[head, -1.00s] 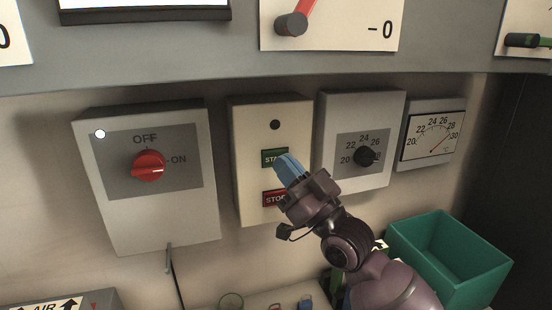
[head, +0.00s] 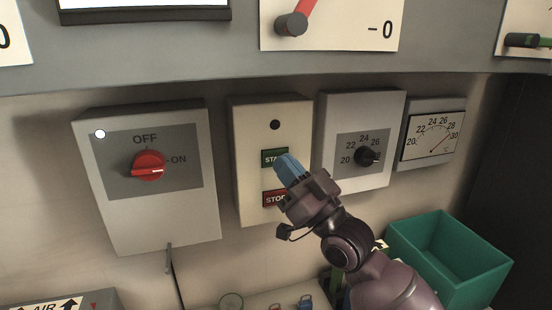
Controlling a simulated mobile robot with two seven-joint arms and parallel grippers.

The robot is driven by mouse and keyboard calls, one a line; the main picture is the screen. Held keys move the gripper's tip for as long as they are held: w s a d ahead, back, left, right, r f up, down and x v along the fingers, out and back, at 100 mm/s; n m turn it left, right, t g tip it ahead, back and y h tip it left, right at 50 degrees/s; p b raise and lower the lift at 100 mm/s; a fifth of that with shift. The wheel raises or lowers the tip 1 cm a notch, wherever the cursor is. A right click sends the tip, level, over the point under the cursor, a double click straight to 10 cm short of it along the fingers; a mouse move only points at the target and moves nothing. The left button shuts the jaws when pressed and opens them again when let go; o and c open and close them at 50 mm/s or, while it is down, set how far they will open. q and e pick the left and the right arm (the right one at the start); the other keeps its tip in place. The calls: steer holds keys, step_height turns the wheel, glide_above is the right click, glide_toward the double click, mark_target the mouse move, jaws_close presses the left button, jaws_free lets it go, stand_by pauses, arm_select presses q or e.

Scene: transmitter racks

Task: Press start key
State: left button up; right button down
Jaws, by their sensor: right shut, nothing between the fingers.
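I cannot tell whether the tips touch the key. The red stop key (head: 271,198) is below it, partly hidden behind the gripper. A dark round spot (head: 275,125) is above the start key. My left gripper is not in view.
A box with a red OFF/ON rotary switch (head: 148,166) hangs at left. A box with a black dial knob (head: 367,156) and a gauge (head: 433,136) are at right. A green bin (head: 450,255) stands at lower right. A grey panel edge (head: 330,75) runs above the boxes.

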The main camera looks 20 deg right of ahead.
stand_by(0.4)
steer(key=shift+w, duration=0.45)
steer(key=shift+w, duration=0.4)
stand_by(0.8)
steer(key=shift+s, duration=0.1)
steer(key=shift+s+p, duration=0.4)
steer(key=shift+s, duration=0.35)
steer(key=shift+s+d+p, duration=0.1)
steer(key=shift+s+p, duration=0.7)
steer(key=shift+s, duration=1.7)
